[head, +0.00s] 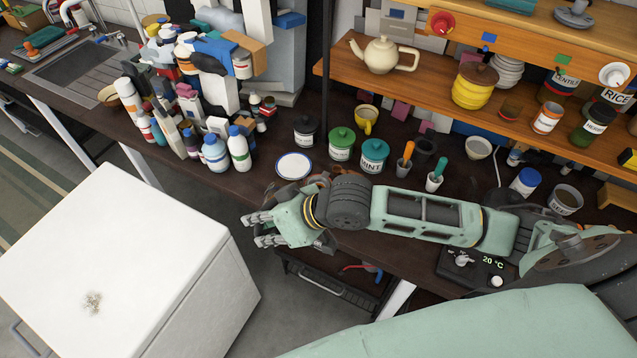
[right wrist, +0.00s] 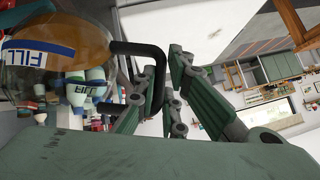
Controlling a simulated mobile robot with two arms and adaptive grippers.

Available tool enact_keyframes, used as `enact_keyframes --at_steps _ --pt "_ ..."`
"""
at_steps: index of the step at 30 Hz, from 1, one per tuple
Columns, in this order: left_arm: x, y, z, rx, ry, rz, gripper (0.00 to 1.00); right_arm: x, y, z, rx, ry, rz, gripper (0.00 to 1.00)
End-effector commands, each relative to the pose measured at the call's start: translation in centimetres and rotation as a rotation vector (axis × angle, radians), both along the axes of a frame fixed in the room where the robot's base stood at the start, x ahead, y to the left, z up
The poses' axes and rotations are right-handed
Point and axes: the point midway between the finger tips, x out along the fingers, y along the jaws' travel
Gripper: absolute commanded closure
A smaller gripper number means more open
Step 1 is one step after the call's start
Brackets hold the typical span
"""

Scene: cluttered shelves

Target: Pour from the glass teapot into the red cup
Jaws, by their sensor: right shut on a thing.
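The glass teapot (right wrist: 55,45) fills the upper left of the right wrist view, amber inside, with a "FILL" label and a black handle (right wrist: 158,62). My right gripper (right wrist: 160,100) is shut on that handle. In the head view my right gripper (head: 262,229) is over the front edge of the dark counter, its fingers pointing left. The teapot is not clearly visible there; a brownish shape (head: 318,183) shows partly behind my arm, and I cannot tell if it is the teapot. My left gripper is not in view.
Bottles crowd the counter to the left. A cream teapot (head: 381,55) is on the shelf. A white box-like unit (head: 120,260) stands at front left, its top mostly bare.

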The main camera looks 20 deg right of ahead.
Motion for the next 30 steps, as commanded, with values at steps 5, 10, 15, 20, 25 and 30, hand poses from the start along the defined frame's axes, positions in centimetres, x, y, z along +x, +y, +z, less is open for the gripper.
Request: enact_keyframes --at_steps 5,10,15,20,25,30 --pt "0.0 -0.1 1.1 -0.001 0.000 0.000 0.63 -0.6 1.0 -0.3 -0.058 -0.046 0.002 1.00" --pt "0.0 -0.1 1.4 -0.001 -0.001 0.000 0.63 -1.1 1.8 -1.4 -0.127 -0.092 0.000 1.00" --pt "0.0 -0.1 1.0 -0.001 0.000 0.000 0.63 -1.5 2.3 -2.9 -0.191 -0.138 -0.001 1.00" --pt "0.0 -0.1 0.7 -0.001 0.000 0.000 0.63 -1.7 2.6 -3.9 -0.236 -0.168 0.000 1.00" --pt "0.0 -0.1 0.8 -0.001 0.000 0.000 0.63 -1.7 2.8 -4.0 -0.260 -0.186 -0.001 1.00" --pt "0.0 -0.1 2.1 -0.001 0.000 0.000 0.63 -1.7 2.8 -2.2 -0.263 -0.190 -0.002 1.00"
